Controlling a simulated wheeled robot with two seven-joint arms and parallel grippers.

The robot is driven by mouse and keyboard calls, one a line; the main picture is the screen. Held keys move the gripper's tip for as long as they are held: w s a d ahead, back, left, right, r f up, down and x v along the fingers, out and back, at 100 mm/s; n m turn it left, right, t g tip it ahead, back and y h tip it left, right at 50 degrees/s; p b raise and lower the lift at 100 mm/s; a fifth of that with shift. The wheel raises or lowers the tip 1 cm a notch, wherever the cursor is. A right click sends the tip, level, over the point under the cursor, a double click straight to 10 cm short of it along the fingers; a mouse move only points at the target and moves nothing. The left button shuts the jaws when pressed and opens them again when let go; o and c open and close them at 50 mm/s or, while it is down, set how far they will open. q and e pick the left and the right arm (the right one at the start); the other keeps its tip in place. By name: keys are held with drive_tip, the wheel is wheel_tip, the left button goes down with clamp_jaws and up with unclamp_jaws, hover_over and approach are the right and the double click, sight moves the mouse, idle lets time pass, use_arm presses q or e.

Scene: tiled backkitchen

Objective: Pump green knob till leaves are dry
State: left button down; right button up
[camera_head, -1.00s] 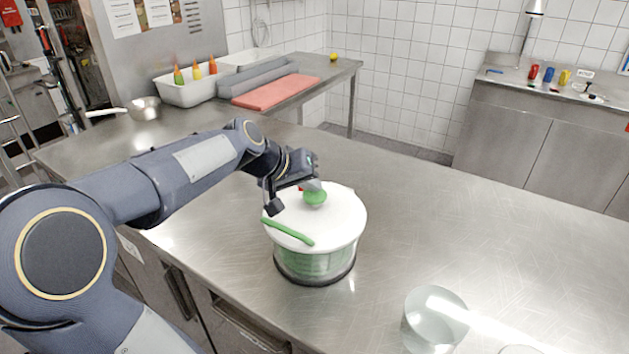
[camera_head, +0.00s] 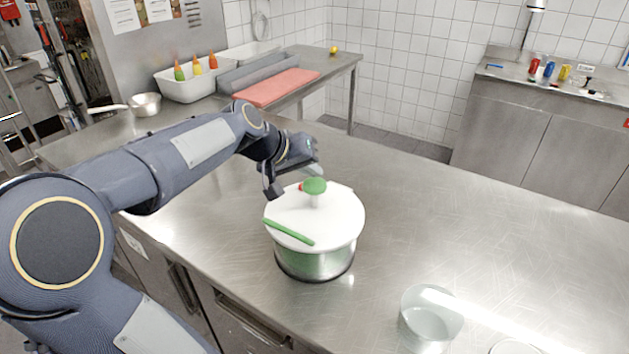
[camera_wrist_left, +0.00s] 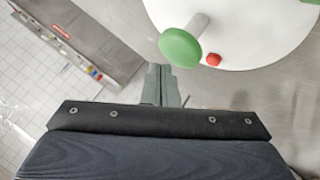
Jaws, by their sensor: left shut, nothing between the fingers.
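The salad spinner has a white lid (camera_head: 335,222) with a green bar (camera_head: 288,232) at its front left. Its round green knob (camera_head: 315,186) stands up on a white stem above the lid; it also shows in the wrist view (camera_wrist_left: 180,47). A small red button (camera_wrist_left: 214,60) is beside the stem. The clear bowl (camera_head: 318,264) below looks greyish with a faint green tint; single leaves cannot be made out. My left gripper (camera_head: 314,172) is shut and empty, just behind the knob. In the wrist view its fingers (camera_wrist_left: 160,82) are beside the knob, apparently not gripping it.
A clear empty-looking container (camera_head: 430,318) stands at the front right of the steel counter (camera_head: 460,240). A metal pan (camera_head: 145,104) is at the back left. Bottles in a white bin (camera_head: 190,84) and a red board (camera_head: 275,87) are behind. The counter's right is free.

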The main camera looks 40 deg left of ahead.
use_arm(q)
drive_tip(key=shift+r+p, duration=2)
drive_tip(key=shift+r, duration=0.5)
idle(0.7)
wheel_tip(320, 180, up, 4)
drive_tip(key=p, duration=0.3)
drive_tip(key=shift+f+p, duration=0.1)
drive_tip(key=shift+p, duration=0.2)
drive_tip(key=shift+f, duration=0.1)
drive_tip(key=b, duration=0.7)
hover_over(310, 185)
wheel_tip(310, 185, down, 8)
drive_tip(key=shift+r, duration=0.1)
drive_tip(key=shift+d+f, duration=0.1)
drive_tip(key=shift+f, duration=0.3)
idle(1.0)
